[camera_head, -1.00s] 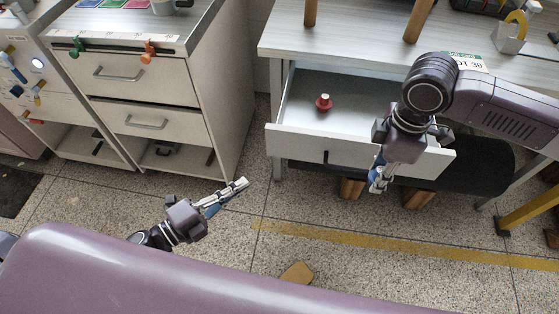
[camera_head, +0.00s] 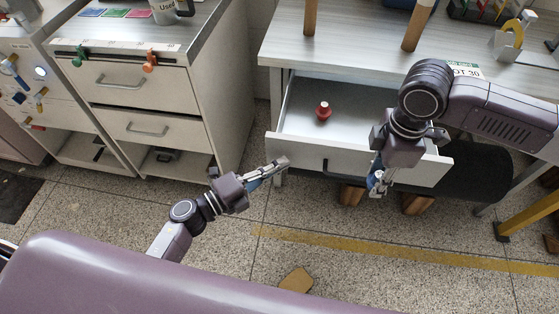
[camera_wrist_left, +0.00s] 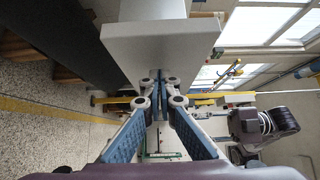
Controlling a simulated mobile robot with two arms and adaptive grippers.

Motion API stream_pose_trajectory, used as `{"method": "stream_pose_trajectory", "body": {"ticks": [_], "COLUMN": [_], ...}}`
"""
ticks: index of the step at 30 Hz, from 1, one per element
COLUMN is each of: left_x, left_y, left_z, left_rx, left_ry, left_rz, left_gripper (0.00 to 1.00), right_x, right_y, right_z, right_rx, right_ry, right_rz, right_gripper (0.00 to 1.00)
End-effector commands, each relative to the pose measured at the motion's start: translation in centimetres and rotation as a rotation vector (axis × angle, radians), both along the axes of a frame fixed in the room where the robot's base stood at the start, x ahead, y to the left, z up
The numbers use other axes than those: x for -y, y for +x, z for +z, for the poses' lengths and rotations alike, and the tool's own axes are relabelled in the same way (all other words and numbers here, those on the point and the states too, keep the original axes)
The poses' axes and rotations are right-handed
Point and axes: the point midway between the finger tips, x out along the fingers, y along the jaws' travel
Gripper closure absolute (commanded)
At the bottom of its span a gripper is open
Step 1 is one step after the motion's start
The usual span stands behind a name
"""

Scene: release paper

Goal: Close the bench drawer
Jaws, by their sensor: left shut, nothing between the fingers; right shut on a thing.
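The bench drawer (camera_head: 299,149) is open, with its white front panel pulled out from under the bench top. My left gripper (camera_head: 284,163) is shut and empty near the panel's left end. In the left wrist view its fingertips (camera_wrist_left: 161,77) are together just in front of a white panel (camera_wrist_left: 160,45); I cannot tell whether they touch.
A red knobbed object (camera_head: 323,111) sits in the drawer. The bench top (camera_head: 350,45) is above it. A white cabinet (camera_head: 140,125) with drawers stands to the left. A dark rounded seat (camera_head: 480,170) is under the bench at right. The floor (camera_head: 225,270) in front is mostly clear.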

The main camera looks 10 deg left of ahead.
Motion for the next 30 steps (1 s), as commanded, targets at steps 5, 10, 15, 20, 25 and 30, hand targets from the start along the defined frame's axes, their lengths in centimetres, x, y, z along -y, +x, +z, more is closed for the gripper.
{"method": "stream_pose_trajectory", "body": {"ticks": [5, 10, 15, 20, 25, 30], "left_x": [-0.1, -0.1, -0.1, -0.1, -0.3, -0.4], "left_y": [0.7, 0.7, 0.8, 1.7, 4.3, 8.5], "left_z": [0.0, 0.0, 0.0, -0.1, -0.1, -0.2], "left_rx": [0.0, -0.001, 0.0, 0.001, 0.004, 0.006], "left_ry": [0.0, 0.0, 0.0, 0.0, 0.002, 0.003], "left_rz": [0.0, 0.0, 0.0, 0.001, 0.001, 0.002], "left_gripper": [1.0, 1.0, 1.0, 1.0, 1.0, 1.0], "right_x": [0.0, 0.0, 0.0, 0.0, 0.0, 0.0], "right_y": [0.0, 0.0, 0.0, 0.0, 0.0, 0.0], "right_z": [0.1, 0.0, 0.0, -0.2, -0.9, -2.2], "right_rx": [0.0, 0.0, 0.0, 0.0, 0.0, 0.0], "right_ry": [0.0, 0.0, 0.0, 0.0, 0.0, 0.0], "right_rz": [0.0, 0.0, 0.0, 0.0, 0.0, 0.0], "right_gripper": [0.89, 0.89, 0.89, 0.89, 0.89, 0.89]}}
